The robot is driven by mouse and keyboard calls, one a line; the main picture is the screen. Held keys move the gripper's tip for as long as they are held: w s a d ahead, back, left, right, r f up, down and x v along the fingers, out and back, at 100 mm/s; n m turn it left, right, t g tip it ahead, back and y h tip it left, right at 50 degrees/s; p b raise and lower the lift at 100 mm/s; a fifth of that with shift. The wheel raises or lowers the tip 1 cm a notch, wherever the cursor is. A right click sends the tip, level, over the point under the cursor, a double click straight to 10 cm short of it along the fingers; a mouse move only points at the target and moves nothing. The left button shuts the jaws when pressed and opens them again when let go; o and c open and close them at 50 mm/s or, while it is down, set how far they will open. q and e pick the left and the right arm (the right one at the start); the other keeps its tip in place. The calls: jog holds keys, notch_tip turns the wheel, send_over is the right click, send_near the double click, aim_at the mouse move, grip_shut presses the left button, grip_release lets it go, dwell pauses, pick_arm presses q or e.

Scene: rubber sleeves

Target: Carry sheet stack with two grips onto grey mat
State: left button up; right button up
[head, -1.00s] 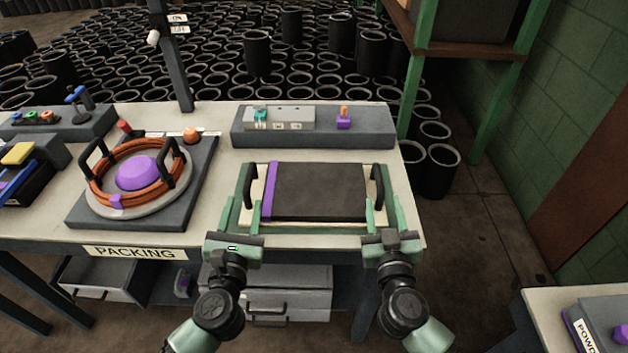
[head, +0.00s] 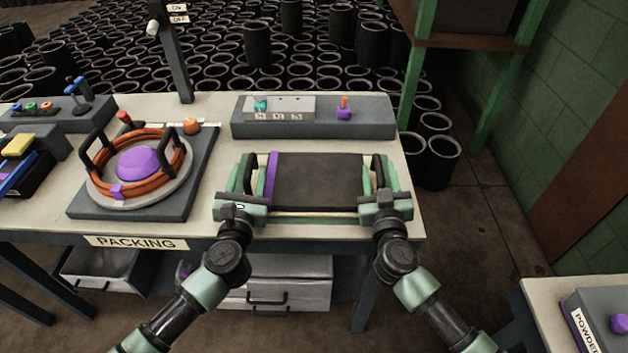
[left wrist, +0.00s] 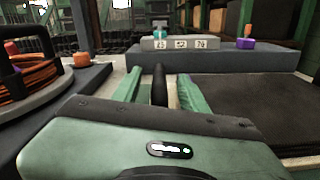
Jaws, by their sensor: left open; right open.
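The sheet stack (head: 318,180) is a flat dark pile with a purple band (head: 271,178) along its left side, lying near the table's front edge on a pale base. A black upright handle stands at each end. My left gripper (head: 243,172) is open, its green fingers on either side of the left handle. The left wrist view shows that handle (left wrist: 160,88) between the fingers with gaps visible. My right gripper (head: 379,172) is open around the right handle; contact there cannot be told. I cannot pick out a grey mat for certain.
Left of the stack, a grey slab (head: 85,210) carries a round plate with an orange coil and purple dome. Behind the stack is a grey block (head: 370,127) with a switch box. Bare table lies between slab and stack. Drawers (head: 300,285) are below.

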pick_arm(q)
jog(key=shift+w, duration=0.2)
pick_arm(e)
jog(key=shift+w, duration=0.2)
pick_arm(q)
grip_shut()
pick_arm(e)
grip_shut()
dwell(0.9)
